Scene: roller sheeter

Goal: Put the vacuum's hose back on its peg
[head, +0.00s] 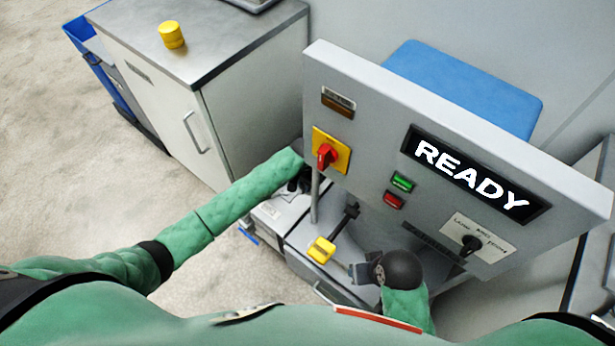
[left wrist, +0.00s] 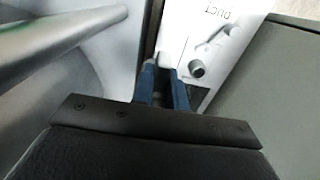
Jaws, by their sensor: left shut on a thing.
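My left gripper (head: 299,184) is low beside the grey control panel, partly hidden by my sleeve and a grey post. The rest of the hose cannot be made out. Just right of the fingertips, a short grey round stub (left wrist: 197,68) stands on a white plate lettered "DUCT" upside down. I cannot tell whether it is the peg. My right gripper (head: 365,271) is below the panel; its jaw opening is unclear.
The control panel (head: 365,105) shows READY and has a red rotary switch (head: 326,156) on yellow. A yellow-handled lever (head: 322,250) stands between my grippers. A cabinet (head: 150,95) with a yellow round object (head: 171,35) is at left. A thick grey tube (left wrist: 60,38) fills the left wrist view's left side.

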